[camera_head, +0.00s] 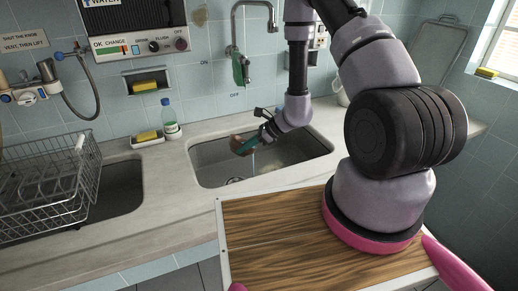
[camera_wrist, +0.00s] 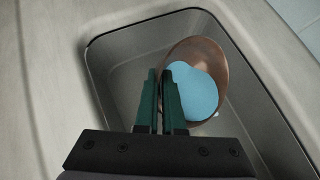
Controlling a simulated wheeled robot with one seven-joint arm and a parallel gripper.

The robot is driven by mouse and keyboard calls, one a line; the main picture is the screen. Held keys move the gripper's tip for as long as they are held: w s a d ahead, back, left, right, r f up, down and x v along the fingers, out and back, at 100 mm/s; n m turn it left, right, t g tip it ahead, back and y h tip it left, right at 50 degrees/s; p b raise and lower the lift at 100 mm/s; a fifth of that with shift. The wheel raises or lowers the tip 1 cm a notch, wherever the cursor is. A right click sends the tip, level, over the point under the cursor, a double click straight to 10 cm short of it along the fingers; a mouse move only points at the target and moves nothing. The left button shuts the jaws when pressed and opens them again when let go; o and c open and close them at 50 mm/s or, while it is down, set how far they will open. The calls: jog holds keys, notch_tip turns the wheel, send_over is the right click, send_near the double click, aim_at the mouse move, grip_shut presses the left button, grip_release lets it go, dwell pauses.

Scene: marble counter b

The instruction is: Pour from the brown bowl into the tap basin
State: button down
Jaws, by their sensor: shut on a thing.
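The brown bowl (camera_head: 237,144) is held over the tap basin (camera_head: 213,177) in the head view and looks tilted. In the wrist view the bowl (camera_wrist: 222,62) shows its open mouth, with smooth light-blue contents (camera_wrist: 195,92) inside. My gripper (camera_head: 249,146) has its green fingers shut on the bowl's near rim; the fingers also show in the wrist view (camera_wrist: 161,78) and hide part of the rim. The metal basin (camera_wrist: 112,68) lies below the bowl.
A tap (camera_head: 235,45) with a green hanging piece (camera_head: 241,70) rises behind the basin. A wire dish rack (camera_head: 45,180) stands over another sink at left. A bottle (camera_head: 169,117) and a sponge (camera_head: 146,136) sit on the counter between the sinks.

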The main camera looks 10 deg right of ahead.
jog(key=shift+w+d+r+m+y+p, duration=0.35)
jog(key=shift+d+r+y+p, duration=0.25)
jog(key=shift+d+y, duration=0.15)
dwell(0.8)
jog(key=shift+w+d+r+m+g+y, duration=0.15)
jog(key=shift+d+r+m+g+y, duration=0.25)
jog(key=shift+y, duration=0.35)
dwell(0.5)
jog(key=shift+w+d+r+m+y+p, duration=0.4)
jog(key=shift+d+r+y+p, duration=0.3)
jog(key=shift+y, duration=0.4)
dwell(1.1)
jog(key=a+n+h, duration=0.1)
jog(key=s+a+f+h, duration=0.1)
jog(key=h, duration=0.1)
jog(key=shift+a+f+n, duration=0.3)
jog(key=shift+a+n, duration=0.05)
jog(key=shift+d+f, duration=0.2)
jog(key=shift+d, duration=0.05)
jog(key=shift+s+a+f+n+t+h, duration=0.3)
jog(key=shift+a+f+h, duration=0.2)
jog(key=shift+a+h, duration=0.35)
jog(key=s+a+f+n+t+h+b, duration=0.1)
jog(key=s+a+f+t+h+b, duration=0.1)
jog(key=a+f+h, duration=0.3)
jog(key=shift+s+a+f+n+t+h+b, duration=0.2)
jog(key=shift+s+a+n+t+h+b, duration=0.2)
jog(key=shift+s+a+h+b, duration=0.4)
